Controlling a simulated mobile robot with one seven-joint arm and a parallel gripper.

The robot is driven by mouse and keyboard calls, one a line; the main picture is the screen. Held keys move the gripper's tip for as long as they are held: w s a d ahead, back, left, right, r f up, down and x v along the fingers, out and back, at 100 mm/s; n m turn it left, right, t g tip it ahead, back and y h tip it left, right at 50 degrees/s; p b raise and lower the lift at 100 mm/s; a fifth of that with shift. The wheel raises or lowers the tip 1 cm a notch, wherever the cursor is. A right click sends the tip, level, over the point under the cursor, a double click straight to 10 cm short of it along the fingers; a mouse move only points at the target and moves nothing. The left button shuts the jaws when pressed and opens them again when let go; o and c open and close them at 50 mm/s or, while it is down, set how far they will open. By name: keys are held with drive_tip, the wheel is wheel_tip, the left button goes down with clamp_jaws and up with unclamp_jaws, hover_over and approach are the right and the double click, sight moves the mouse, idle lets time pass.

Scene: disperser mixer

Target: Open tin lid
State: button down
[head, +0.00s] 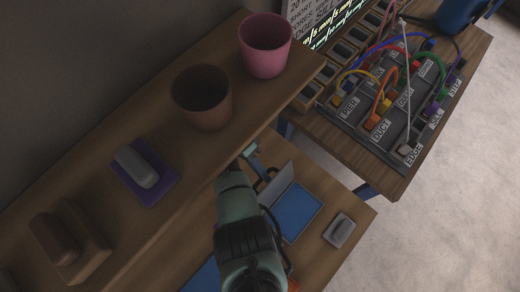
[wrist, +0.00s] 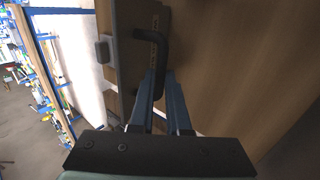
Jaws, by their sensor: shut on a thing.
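In the head view, an open flat case with a blue inside (head: 297,212) lies on the lower bench; its grey lid (head: 278,184) stands tilted up. I cannot tell for certain that this is the tin. In the wrist view, a dark curved handle (wrist: 152,46) sits on a grey-brown panel (wrist: 126,75) with a pale marked strip. My gripper (wrist: 163,76) has its fingers close together at the lower end of this handle, shut on it.
The upper shelf holds a pink cup (head: 266,46), a brown cup (head: 203,98), a grey block on a purple mat (head: 172,183) and a brown block (head: 56,238). A small grey block (head: 339,231) lies right of the case. A cabled panel (head: 385,105) stands at upper right.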

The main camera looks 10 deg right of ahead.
drive_tip(key=shift+w, duration=0.25)
drive_tip(key=c, duration=0.9)
unclamp_jaws()
drive_tip(key=shift+w, duration=0.1)
